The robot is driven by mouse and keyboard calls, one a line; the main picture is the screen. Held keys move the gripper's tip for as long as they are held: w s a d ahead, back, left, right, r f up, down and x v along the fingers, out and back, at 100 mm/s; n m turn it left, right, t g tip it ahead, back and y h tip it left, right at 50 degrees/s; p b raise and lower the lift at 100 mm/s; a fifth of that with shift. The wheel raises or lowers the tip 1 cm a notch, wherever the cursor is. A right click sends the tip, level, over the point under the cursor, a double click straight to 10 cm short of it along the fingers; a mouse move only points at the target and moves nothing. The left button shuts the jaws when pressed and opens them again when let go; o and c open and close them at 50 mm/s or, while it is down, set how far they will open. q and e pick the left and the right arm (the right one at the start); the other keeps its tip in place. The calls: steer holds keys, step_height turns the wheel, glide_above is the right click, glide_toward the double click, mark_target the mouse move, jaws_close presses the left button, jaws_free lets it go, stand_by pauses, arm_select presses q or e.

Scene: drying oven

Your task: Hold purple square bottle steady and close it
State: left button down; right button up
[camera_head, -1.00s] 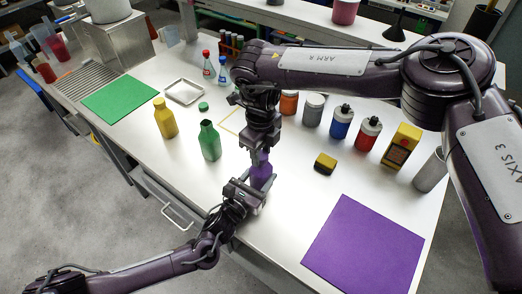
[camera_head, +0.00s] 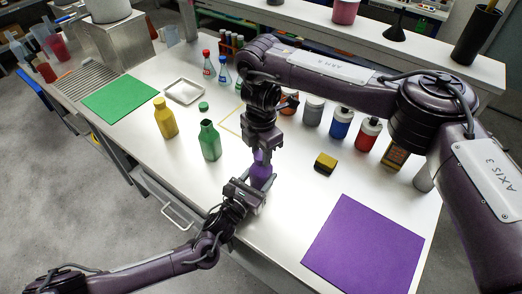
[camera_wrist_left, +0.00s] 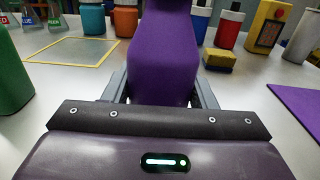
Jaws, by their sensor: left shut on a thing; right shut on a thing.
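The purple square bottle (camera_head: 261,173) stands upright near the table's front edge. In the left wrist view the bottle (camera_wrist_left: 163,62) fills the middle, between the fingers, with its top out of frame. My left gripper (camera_head: 260,185) is shut around its lower part. My right gripper (camera_head: 261,152) points down from above, directly over the bottle, and is shut on a small purple piece at the bottle's top, which looks like its cap. The fingers mostly hide this piece, so I cannot tell whether it is seated on the neck.
A green bottle (camera_head: 210,142) and a yellow bottle (camera_head: 165,118) stand to the left. A yellow-black sponge (camera_head: 326,163) lies to the right, before several jars. A purple mat (camera_head: 364,246) lies front right, a green mat (camera_head: 119,98) back left.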

steer(key=m, duration=0.4)
steer(key=shift+m, duration=0.3)
steer(key=m, duration=0.4)
steer(key=shift+m, duration=0.4)
steer(key=o, duration=1.1)
steer(key=shift+r, duration=0.1)
steer(key=shift+r, duration=2.15)
steer(key=shift+c, duration=0.4)
